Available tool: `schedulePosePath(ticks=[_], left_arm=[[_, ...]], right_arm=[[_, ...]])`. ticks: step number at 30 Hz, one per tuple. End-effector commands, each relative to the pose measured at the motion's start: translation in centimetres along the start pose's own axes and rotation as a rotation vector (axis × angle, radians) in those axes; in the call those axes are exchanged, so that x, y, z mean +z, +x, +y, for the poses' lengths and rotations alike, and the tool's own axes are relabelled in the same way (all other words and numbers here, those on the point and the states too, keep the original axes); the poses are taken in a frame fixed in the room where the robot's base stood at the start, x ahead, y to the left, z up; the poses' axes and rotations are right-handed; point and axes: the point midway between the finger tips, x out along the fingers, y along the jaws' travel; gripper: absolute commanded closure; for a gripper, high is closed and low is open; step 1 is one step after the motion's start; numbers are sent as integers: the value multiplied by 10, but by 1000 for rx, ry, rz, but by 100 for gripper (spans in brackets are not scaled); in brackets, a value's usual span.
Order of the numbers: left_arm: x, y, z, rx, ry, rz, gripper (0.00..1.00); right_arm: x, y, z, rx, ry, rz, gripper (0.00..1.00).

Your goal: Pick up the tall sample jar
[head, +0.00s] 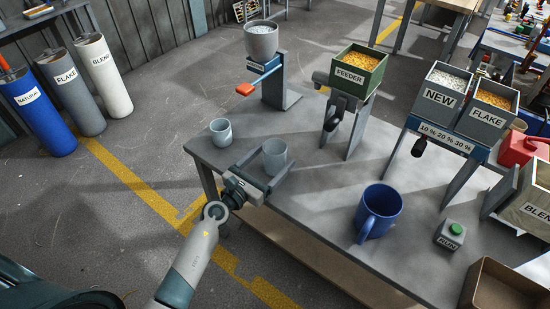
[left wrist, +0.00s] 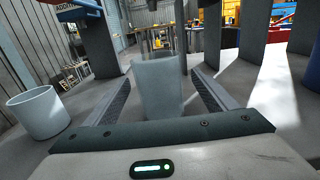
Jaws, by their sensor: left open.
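The tall sample jar (head: 275,152), a grey cup-like vessel, stands upright on the grey table. In the left wrist view the jar (left wrist: 158,88) is straight ahead between the two fingers. My left gripper (head: 272,166) is open, low over the table, with one finger on each side of the jar. In the left wrist view gaps show between the jar and both fingers. The gripper hides the jar's base in part. A shorter, wider grey jar (head: 221,133) stands to the left, outside the fingers; it also shows in the left wrist view (left wrist: 38,112). My right gripper is not in view.
Behind the jars stands a hopper (head: 261,40) with an orange handle. A green feeder box (head: 358,75) on a stand is to the right. A blue jug (head: 379,211) and a RUN button box (head: 450,234) stand farther right. The table's front edge is close.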

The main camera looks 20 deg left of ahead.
Motion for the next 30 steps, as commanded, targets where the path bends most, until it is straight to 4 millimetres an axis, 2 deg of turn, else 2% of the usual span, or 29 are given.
schedulePosePath(ticks=[3,6,13,20,26,30], left_arm=[[0,14,1,1,-1,-1,21],[0,18,1,0,-1,0,21],[0,18,1,0,0,0,21],[0,18,1,0,0,0,21],[0,18,1,0,0,0,66],[0,18,1,1,0,0,66]], right_arm=[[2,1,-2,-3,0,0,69],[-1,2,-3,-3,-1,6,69],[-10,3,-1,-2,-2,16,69],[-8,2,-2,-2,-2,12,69],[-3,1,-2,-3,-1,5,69],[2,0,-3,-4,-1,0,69]])
